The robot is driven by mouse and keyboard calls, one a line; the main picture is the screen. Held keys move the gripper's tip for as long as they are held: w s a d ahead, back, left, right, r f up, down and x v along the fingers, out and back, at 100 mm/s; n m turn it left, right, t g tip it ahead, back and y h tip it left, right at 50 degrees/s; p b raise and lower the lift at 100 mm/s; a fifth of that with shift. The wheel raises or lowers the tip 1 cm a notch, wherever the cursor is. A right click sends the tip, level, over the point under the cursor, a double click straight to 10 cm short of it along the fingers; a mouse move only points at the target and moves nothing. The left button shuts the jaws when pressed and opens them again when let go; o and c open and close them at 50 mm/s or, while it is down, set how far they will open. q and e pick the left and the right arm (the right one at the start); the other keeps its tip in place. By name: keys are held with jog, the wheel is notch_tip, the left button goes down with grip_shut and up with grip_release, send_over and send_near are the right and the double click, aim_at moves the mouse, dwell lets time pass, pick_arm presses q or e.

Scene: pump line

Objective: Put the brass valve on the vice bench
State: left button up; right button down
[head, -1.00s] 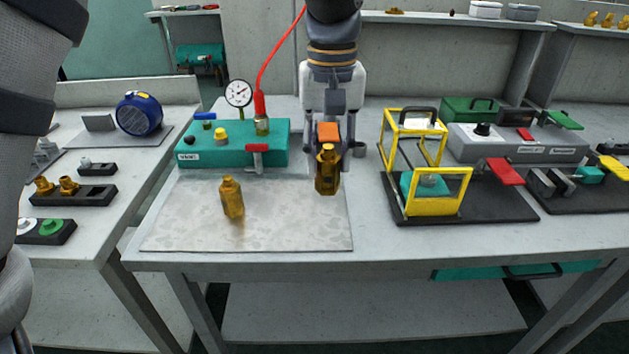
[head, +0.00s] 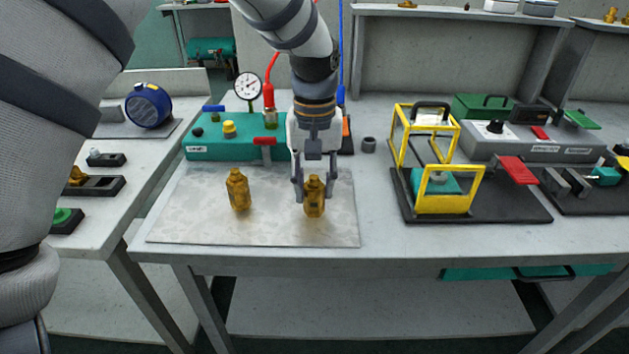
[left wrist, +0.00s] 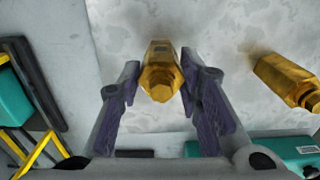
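A brass valve (head: 314,197) is upright at the right part of the pale mat (head: 190,222) on the middle bench. My left gripper (head: 315,192) points down with one finger on each side of it. In the left wrist view the fingertips (left wrist: 160,82) close in on both sides of the same valve (left wrist: 161,66). They look shut on it, with no clear gap. Its base is at or very near the mat. A second brass valve (head: 238,190) stands apart to the left, and shows at the right of the left wrist view (left wrist: 284,80). My right gripper is out of view.
A teal test unit (head: 205,148) with a gauge (head: 248,86) stands behind the mat. A yellow-framed fixture (head: 449,190) on a black base is to the right. A side bench at left holds a blue round device (head: 148,106). The mat's front is clear.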

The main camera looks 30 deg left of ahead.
pick_arm(q)
jog(key=o, duration=0.4)
notch_tip(320, 180, up, 12)
jog(key=shift+r, duration=0.2)
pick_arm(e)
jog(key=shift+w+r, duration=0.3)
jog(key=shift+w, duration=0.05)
pick_arm(q)
jog(key=shift+f, duration=0.1)
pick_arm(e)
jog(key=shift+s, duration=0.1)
